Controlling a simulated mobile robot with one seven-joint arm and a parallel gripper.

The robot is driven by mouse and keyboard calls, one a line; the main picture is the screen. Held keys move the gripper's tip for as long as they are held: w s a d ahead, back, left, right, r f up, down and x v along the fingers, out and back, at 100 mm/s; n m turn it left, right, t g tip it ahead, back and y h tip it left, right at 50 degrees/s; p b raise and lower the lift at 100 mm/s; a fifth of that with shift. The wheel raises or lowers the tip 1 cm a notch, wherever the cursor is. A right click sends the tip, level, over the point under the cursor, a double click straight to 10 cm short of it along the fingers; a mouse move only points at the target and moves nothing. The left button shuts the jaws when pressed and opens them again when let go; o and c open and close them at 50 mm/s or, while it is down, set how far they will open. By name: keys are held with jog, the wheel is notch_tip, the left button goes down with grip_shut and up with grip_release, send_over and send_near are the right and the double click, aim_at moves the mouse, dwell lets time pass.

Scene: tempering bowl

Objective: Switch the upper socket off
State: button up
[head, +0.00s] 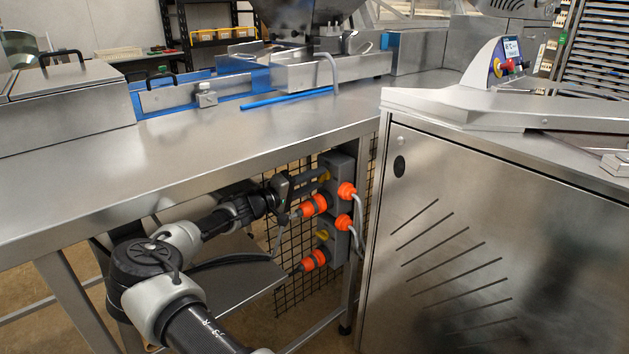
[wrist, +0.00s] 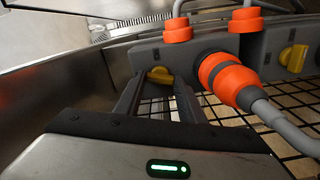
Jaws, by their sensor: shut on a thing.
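A grey socket box (head: 340,165) is fixed under the steel table, with an upper and a lower socket. The upper socket's yellow rotary switch (wrist: 160,74) shows between my fingertips in the wrist view. My gripper (wrist: 159,80) is shut on this switch, one finger on each side. In the head view my gripper (head: 318,181) reaches in from the left at the upper socket, and its fingers partly cover the switch. The upper orange plug (head: 314,205) sits just below the switch; it also shows in the wrist view (wrist: 228,77). The switch's exact angle is hard to read.
The lower socket has its own yellow switch (wrist: 293,57) and orange plug (head: 314,260). Two more orange plugs (head: 346,190) with grey cables are on the box's right side. The steel tabletop (head: 190,150) lies above my arm. A steel cabinet (head: 480,240) stands close on the right.

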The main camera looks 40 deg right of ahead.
jog(key=shift+r+n+p, duration=0.2)
jog(key=shift+n+p, duration=0.45)
jog(key=shift+n, duration=0.25)
jog(key=shift+f+n+p, duration=0.1)
jog(key=shift+n+p, duration=0.4)
jog(key=shift+n, duration=0.7)
jog(key=shift+f, duration=0.15)
jog(key=o, duration=1.1)
jog(key=shift+c, duration=0.2)
jog(key=s+a+p, duration=0.1)
jog(key=a+p, duration=0.1)
jog(key=a, duration=1.5)
jog(key=shift+s+a, duration=0.2)
